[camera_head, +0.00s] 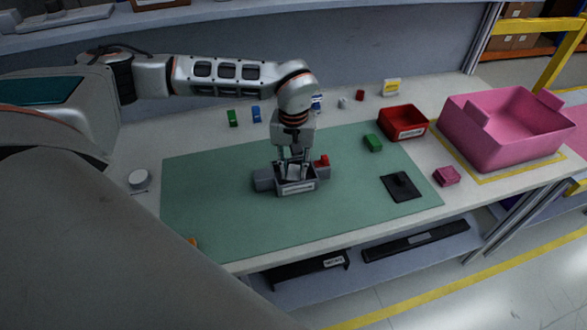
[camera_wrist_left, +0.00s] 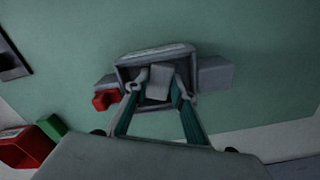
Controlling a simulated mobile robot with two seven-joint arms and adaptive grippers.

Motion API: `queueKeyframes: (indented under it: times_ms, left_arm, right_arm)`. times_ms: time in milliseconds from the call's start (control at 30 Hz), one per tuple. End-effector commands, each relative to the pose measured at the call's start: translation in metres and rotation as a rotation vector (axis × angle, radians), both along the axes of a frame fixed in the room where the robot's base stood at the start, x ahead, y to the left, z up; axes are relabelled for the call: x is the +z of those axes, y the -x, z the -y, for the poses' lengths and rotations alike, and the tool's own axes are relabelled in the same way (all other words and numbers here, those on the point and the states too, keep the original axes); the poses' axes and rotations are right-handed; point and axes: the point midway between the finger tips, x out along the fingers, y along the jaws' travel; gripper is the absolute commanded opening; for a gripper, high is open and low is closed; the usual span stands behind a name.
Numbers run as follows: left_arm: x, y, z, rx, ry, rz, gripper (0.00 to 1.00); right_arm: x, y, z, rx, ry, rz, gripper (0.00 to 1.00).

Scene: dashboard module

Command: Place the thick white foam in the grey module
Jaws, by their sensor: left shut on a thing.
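The grey module (camera_head: 296,187) sits on the green mat in the middle of the table, and it also shows in the left wrist view (camera_wrist_left: 200,97). The white foam (camera_head: 294,171) is at the module's opening between my left gripper's fingers. My left gripper (camera_head: 294,165) points down over the module and is shut on the foam. In the left wrist view the foam (camera_wrist_left: 159,82) lies between the fingertips, within the outline of the open box. How deep it sits is hard to tell. My right gripper is not in view.
A red block (camera_head: 322,160) adjoins the module. On the mat (camera_head: 220,215) are a green block (camera_head: 373,142) and a black plate with a knob (camera_head: 403,186). A red bin (camera_head: 402,122) and a large pink bin (camera_head: 505,128) stand to the right.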

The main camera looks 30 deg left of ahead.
Motion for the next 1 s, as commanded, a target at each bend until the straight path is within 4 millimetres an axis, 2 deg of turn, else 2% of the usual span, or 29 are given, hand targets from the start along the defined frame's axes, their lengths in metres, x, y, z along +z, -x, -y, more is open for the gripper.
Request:
queueKeyframes:
  times_ms: [67,100,133,567,767,1000]
  left_arm:
    - [-0.003,0.0,0.0,0.0,0.0,-0.001,0.16]
    - [-0.003,0.0,0.0,0.0,0.0,-0.001,0.32]
    - [-0.003,0.0,0.0,0.0,0.0,-0.001,0.4]
    - [0.003,0.0,0.0,0.0,0.0,0.0,0.41]
    - [0.032,-0.001,0.0,0.0,0.0,0.004,0.41]
    - [0.082,-0.001,0.0,0.001,0.001,0.004,0.41]
  right_arm:
    - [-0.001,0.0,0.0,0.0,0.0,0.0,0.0]
    - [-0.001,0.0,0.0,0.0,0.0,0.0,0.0]
    - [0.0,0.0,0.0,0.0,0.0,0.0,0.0]
    - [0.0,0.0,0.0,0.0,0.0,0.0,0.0]
    - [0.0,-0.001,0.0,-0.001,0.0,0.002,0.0]
    - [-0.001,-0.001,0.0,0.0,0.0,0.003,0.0]
